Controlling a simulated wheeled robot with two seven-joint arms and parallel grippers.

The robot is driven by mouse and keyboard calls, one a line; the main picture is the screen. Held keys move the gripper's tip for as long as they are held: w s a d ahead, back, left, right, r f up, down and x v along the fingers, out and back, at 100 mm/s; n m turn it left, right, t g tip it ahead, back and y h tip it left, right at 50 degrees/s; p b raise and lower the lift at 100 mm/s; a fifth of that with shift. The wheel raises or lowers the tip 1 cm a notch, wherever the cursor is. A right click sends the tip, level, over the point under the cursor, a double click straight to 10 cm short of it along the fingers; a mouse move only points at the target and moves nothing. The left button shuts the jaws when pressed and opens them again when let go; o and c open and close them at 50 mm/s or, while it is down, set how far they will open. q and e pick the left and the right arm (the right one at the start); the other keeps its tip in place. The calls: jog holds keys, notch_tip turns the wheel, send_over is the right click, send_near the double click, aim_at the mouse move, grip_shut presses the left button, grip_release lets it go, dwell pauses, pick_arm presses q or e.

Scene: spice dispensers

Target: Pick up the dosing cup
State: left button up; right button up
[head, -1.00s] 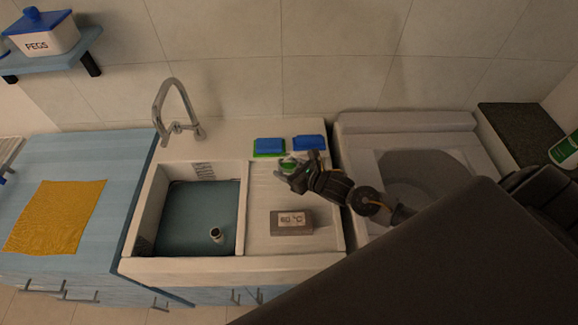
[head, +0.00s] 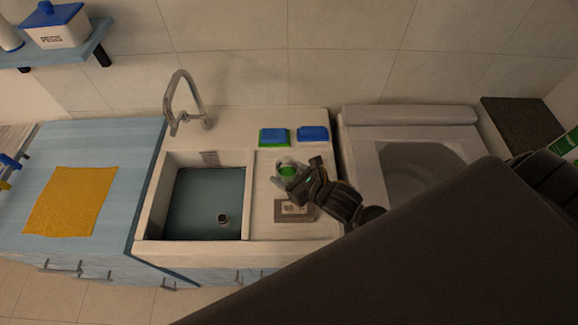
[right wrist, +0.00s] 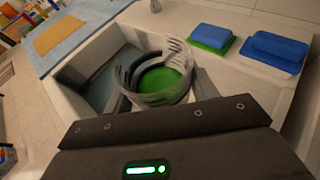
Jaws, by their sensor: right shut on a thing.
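The dosing cup (right wrist: 158,80) is a clear cup with dark marks on its wall and green at its bottom. In the right wrist view it stands between the fingers of my right gripper (right wrist: 155,103), which is shut on it. In the head view the cup (head: 288,171) shows at the tip of my right gripper (head: 284,182), over the drainboard (head: 264,222). I cannot tell whether the cup touches the drainboard. At the left edge of the head view a blue and yellow part shows; I cannot identify my left gripper.
A grey soap-like block (head: 294,217) lies on the drainboard in front of the gripper. Two blue sponges (head: 274,136) (head: 313,133) lie behind it. The sink (head: 205,205) is to the left, with a faucet (head: 185,105) behind. A washing machine (head: 362,150) stands to the right.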

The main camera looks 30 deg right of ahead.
aim_at(288, 181)
jog(key=shift+s+a+r, duration=0.3)
jog(key=shift+s+a, duration=0.1)
jog(key=shift+s, duration=0.15)
jog(key=shift+s+a+r, duration=0.3)
jog(key=shift+s+a, duration=0.1)
jog(key=shift+s, duration=0.15)
jog(key=shift+w+r+b, duration=0.1)
jog(key=shift+w+b, duration=0.25)
jog(key=shift+w, duration=0.1)
jog(key=w+d+r+m+h+b, duration=0.1)
jog(key=w+r+b, duration=0.4)
jog(key=w, duration=0.4)
jog(key=w+d+r+m+h+b, duration=0.1)
jog(key=w+d+r+b, duration=0.1)
jog(key=r+b, duration=0.2)
jog(key=w+d+r+m+h+b, duration=0.1)
jog(key=w+r+h+b, duration=0.1)
jog(key=r+b, duration=0.2)
notch_tip(288, 181, up, 2)
jog(key=shift+w+d+m+t+b, duration=0.3)
jog(key=shift+d+m+t+b, duration=0.05)
jog(key=shift+m+t, duration=0.05)
jog(key=shift+d, duration=0.1)
